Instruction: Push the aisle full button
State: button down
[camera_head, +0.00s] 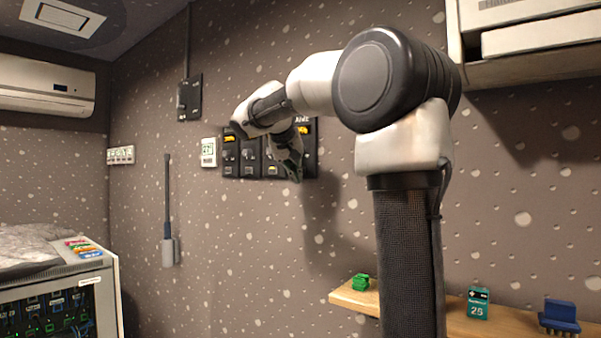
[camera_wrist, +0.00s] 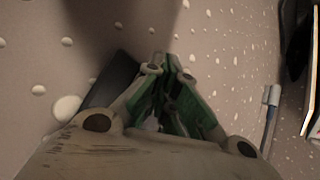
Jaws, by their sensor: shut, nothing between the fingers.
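The black fader panel (camera_head: 312,157) is on the wall in the head view, with several modules side by side and lit orange displays. White lettering at its top right, partly legible, seems to begin with "AISLE". My gripper (camera_head: 295,176) is in front of the panel's lower right part and hides some of it. The gripper is shut and empty. In the wrist view its green-lined fingers (camera_wrist: 168,75) meet near the wall, with a dark corner of the panel (camera_wrist: 113,80) behind them at left. I cannot make out the aisle full button, nor whether the fingertips touch the panel.
A white thermostat (camera_head: 208,152) is left of the panel, and a black switch box (camera_head: 190,98) is above left. A wooden shelf (camera_head: 345,296) below right carries a green block (camera_head: 361,282), a teal box (camera_head: 478,303) and a blue item (camera_head: 559,316). A white cabinet (camera_head: 530,38) hangs upper right.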

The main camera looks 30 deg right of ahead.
dwell(0.4)
jog(key=shift+s+a, duration=0.15)
jog(key=shift+a, duration=0.25)
jog(key=s+a, duration=0.2)
jog(key=a, duration=0.3)
jog(key=shift+a, duration=0.35)
dwell(0.5)
